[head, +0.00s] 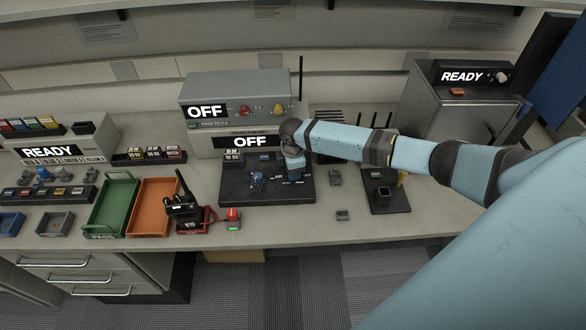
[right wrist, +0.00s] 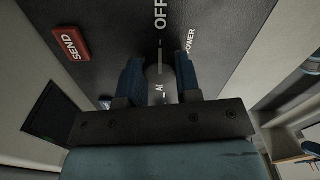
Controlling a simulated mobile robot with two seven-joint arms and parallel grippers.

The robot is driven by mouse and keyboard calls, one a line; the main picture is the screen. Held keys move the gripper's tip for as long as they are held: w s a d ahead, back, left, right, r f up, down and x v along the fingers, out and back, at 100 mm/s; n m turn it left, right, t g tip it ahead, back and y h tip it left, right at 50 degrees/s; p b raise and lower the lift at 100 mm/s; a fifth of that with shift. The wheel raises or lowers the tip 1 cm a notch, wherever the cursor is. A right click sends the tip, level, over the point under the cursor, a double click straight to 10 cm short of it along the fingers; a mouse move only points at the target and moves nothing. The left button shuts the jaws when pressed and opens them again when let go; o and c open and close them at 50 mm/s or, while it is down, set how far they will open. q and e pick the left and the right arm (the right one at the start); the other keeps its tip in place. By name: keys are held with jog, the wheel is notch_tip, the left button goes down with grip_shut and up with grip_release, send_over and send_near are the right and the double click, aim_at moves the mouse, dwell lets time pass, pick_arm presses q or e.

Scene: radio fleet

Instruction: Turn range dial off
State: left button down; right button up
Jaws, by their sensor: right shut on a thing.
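My right gripper (head: 295,174) reaches down onto the black panel (head: 236,193) on the bench. In the right wrist view, its two blue fingers (right wrist: 160,78) are shut on a grey dial (right wrist: 158,76), one on each side. The word OFF is printed just beyond the dial, with POWER to its right and partly hidden letters below. No RANGE label can be read. In the head view the gripper hides the dial. My left gripper is not in view.
A red SEND button (right wrist: 70,44) and a dark screen (right wrist: 52,116) are left of the fingers. A grey box (head: 235,90) reading OFF stands behind the panel. The front bench edge is mostly clear.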

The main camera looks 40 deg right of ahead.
dwell(0.4)
jog(key=o, duration=0.9)
notch_tip(320, 180, up, 14)
jog(key=shift+b, duration=0.4)
